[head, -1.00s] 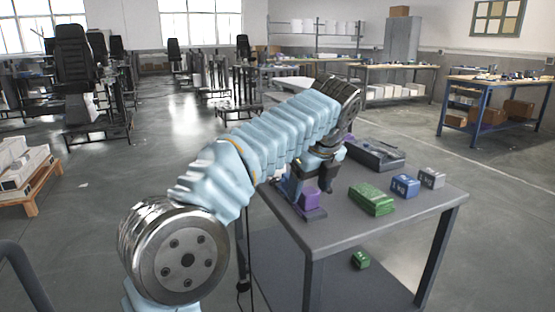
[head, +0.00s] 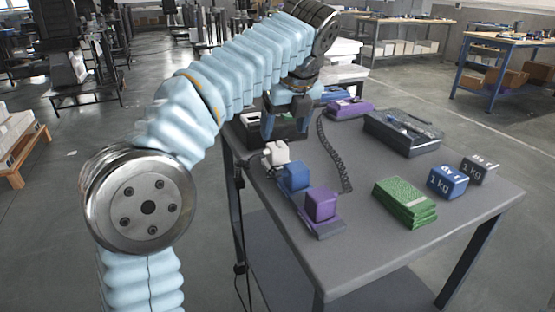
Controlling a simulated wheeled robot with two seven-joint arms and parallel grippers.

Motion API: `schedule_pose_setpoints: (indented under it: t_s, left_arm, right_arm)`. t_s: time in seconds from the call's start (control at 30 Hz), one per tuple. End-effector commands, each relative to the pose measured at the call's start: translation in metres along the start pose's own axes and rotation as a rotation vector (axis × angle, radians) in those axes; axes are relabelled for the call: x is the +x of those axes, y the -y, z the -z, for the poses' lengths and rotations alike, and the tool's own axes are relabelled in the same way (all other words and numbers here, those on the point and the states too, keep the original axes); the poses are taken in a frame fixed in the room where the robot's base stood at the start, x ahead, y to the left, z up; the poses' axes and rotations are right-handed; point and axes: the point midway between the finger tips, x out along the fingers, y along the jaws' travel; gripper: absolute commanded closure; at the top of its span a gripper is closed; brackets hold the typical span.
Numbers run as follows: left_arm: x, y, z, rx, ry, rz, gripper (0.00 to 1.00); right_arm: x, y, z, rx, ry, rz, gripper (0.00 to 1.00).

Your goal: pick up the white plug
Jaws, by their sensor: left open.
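The white plug (head: 275,153) is at the table's left side, at the far end of a row. A blue block (head: 294,177) and a purple block (head: 320,204) follow it toward the front. My left gripper (head: 290,122) is open and empty. In the picture it is just above and beyond the white plug, apart from it, with its fingers pointing down. My right gripper is not in view.
On the grey table (head: 290,255) are a green stack (head: 404,202), a blue weight (head: 447,181), a dark weight (head: 478,169) and a black tray (head: 402,133). A coiled black cord (head: 333,160) lies mid-table. A dark open box (head: 258,127) is behind the plug.

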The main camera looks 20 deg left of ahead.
Motion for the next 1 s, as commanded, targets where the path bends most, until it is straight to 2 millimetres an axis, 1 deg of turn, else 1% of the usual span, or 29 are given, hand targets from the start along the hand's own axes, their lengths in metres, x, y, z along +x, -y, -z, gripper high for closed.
schedule_pose_setpoints:
  t_s: [0.03,0.17,0.37,0.5,0.6,0.77,0.87,1.0]
  left_arm:
    - [0.008,0.0,0.001,0.0,0.0,0.0,0.28]
    - [0.016,0.0,0.001,0.0,-0.001,0.001,0.28]
    - [0.048,-0.007,0.004,0.0,-0.001,0.0,0.28]
    - [0.063,-0.007,0.003,0.0,0.0,0.0,0.28]
    - [0.066,-0.006,0.003,0.0,0.0,0.001,0.28]
    - [0.066,-0.006,0.003,0.0,0.0,0.002,0.28]
    - [0.066,-0.006,0.003,0.0,0.0,0.002,0.41]
    - [0.066,-0.006,0.003,0.0,0.0,0.001,0.63]
  right_arm:
    - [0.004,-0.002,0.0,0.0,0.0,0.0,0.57]
    - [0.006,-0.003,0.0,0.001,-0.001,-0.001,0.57]
    - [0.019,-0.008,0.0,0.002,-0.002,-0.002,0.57]
    - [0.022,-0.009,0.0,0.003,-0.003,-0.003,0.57]
    - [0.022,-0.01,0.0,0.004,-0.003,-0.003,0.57]
    - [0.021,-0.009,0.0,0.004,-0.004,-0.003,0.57]
    - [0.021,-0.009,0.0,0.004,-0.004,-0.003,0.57]
    - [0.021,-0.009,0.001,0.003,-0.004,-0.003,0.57]
